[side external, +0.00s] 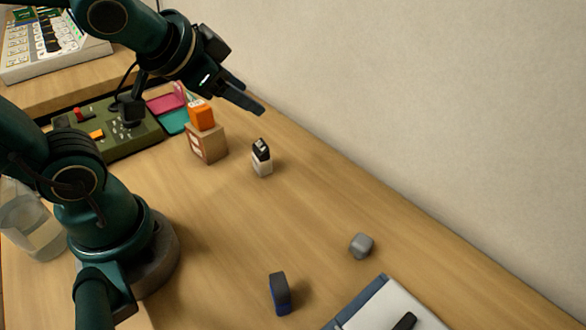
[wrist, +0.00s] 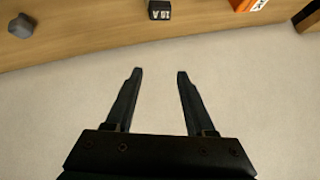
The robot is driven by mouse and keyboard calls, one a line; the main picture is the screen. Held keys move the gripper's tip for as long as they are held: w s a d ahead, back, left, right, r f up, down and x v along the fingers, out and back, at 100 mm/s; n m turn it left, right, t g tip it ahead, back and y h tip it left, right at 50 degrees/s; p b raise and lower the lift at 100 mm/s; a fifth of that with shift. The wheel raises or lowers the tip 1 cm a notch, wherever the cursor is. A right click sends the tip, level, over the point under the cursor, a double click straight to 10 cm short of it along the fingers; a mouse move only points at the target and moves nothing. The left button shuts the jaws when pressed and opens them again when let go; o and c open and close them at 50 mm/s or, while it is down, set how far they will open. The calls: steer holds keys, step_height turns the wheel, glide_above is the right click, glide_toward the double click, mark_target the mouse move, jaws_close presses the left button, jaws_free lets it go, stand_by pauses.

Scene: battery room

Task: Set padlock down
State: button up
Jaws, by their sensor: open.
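My gripper (side external: 252,102) is raised near the wall, above the far part of the wooden table. In the wrist view its two dark fingers (wrist: 160,72) are spread apart with nothing between them. No thing shows a clear padlock shackle, so I cannot tell which is the padlock. An orange block (side external: 201,117) sits on top of a small brown box (side external: 207,146), left of and below my gripper in the side view. It is partly visible at the top right of the wrist view (wrist: 247,4).
A black-and-white labelled block (side external: 262,158) stands by the brown box. A grey rounded block (side external: 361,245), a dark blue block (side external: 279,293) and a clipboard (side external: 372,300) lie nearer the front. A green panel (side external: 115,130) and clear container (side external: 35,228) are left. The middle table is clear.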

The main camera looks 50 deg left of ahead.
steer(key=s+d+f+n+g+h, duration=0.1)
steer(key=s+d+f+g+h, duration=0.1)
steer(key=s, duration=0.6)
steer(key=shift+d+n+g, duration=0.3)
steer(key=shift+d+g, duration=0.2)
steer(key=shift+d, duration=0.7)
